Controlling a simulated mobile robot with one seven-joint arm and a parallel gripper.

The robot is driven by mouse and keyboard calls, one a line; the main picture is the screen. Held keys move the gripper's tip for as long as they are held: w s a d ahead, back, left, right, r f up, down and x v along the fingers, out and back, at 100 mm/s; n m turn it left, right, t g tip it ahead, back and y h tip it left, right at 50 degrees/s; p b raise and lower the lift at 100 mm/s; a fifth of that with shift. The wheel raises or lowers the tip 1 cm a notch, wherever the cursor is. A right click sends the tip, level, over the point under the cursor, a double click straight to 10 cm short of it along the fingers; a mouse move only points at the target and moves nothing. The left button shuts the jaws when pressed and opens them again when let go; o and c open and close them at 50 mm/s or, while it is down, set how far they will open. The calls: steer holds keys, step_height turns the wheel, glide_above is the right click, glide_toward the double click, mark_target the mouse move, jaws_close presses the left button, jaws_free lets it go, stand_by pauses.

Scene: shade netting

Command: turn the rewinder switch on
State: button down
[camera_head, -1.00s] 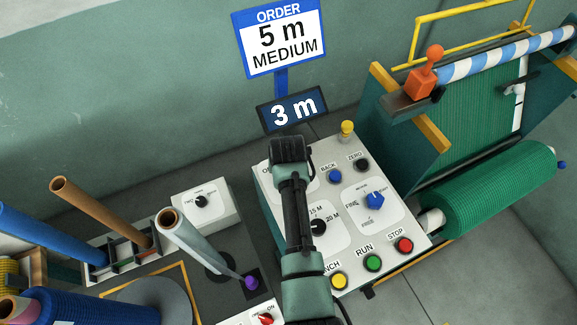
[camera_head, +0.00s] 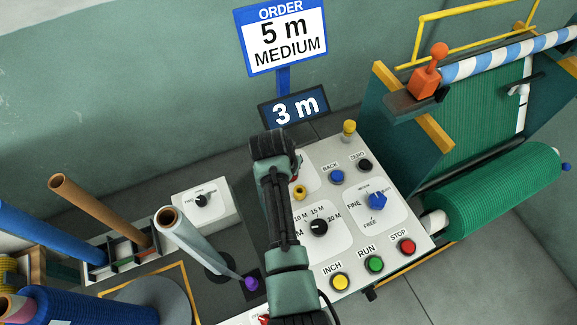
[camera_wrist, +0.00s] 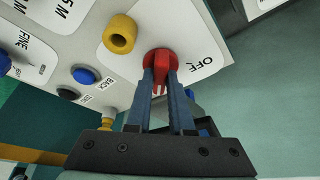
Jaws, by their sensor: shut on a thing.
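The red rotary switch (camera_wrist: 160,61) sits on a white plate beside the printed word OFF in the wrist view. My gripper (camera_wrist: 160,76) is shut on it, with one blue-grey finger on each side of its handle. In the head view only a sliver of red (camera_head: 294,180) shows beside my arm. My arm hides the rest of the switch and my fingertips there. The exact angle of the handle is hard to tell.
A yellow ring-shaped fitting (camera_wrist: 120,34) stands close to the switch. The control panel also carries a black length dial (camera_head: 318,228), a blue speed knob (camera_head: 377,201) and yellow, green and red buttons. A grey core (camera_head: 190,238) stands left of my arm. The display (camera_head: 295,109) reads 3 m.

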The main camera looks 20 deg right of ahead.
steer(key=c, duration=0.8)
jaws_free()
steer(key=b+v, duration=0.2)
steer(key=v, duration=1.1)
steer(key=shift+w, duration=0.1)
